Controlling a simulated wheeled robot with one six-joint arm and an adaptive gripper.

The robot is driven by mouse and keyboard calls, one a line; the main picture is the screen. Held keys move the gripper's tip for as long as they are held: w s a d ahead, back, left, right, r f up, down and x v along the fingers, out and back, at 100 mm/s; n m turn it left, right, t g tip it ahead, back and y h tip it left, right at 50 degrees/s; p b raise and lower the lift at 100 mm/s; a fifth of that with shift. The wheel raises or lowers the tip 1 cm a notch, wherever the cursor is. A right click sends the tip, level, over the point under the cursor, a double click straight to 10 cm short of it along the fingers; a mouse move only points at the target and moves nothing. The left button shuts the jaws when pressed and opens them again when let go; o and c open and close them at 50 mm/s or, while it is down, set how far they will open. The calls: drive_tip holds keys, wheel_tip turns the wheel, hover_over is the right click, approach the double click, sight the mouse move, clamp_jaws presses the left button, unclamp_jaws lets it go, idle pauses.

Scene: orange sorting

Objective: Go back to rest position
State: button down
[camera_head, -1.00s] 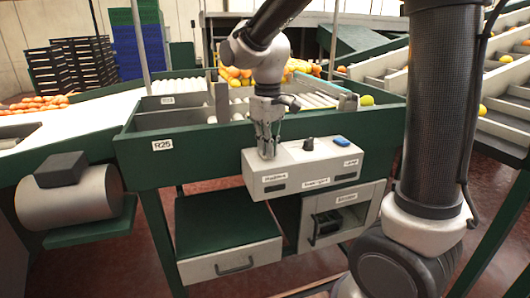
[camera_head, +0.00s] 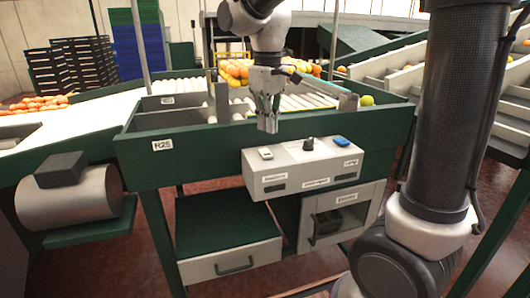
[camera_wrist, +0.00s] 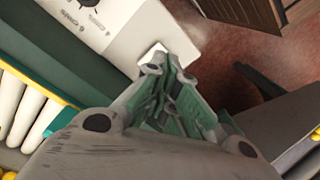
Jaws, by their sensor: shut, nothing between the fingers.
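My gripper (camera_head: 267,122) is shut and empty, pointing down in the head view. It hangs just above and behind the left part of the white control box (camera_head: 300,168), apart from it. The box carries a pale button (camera_head: 265,153) at the left, a dark knob (camera_head: 308,144) in the middle and a blue button (camera_head: 341,141) at the right. In the wrist view my gripper (camera_wrist: 185,118) covers part of the pale button (camera_wrist: 153,52), and the box top (camera_wrist: 115,28) shows beyond it.
The green roller bed (camera_head: 190,142) lies behind the box, with oranges (camera_head: 232,70) at its far end and a yellow-green fruit (camera_head: 367,100) at right. An open drawer (camera_head: 228,258) and a compartment (camera_head: 340,220) are below. A grey roller drum (camera_head: 80,200) is at left.

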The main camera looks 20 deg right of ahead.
drive_tip(key=shift+f, duration=0.4)
drive_tip(key=shift+s+d+f+m, duration=0.4)
drive_tip(key=shift+s+f, duration=0.3)
drive_tip(key=shift+s, duration=0.15)
drive_tip(key=s+d+r+m+t, duration=0.1)
drive_tip(key=s+d+m+t, duration=0.3)
drive_tip(key=s+d, duration=1)
drive_tip(key=s+m, duration=0.1)
drive_tip(key=s, duration=0.2)
drive_tip(key=shift+s+r, duration=0.15)
drive_tip(key=shift+r, duration=0.2)
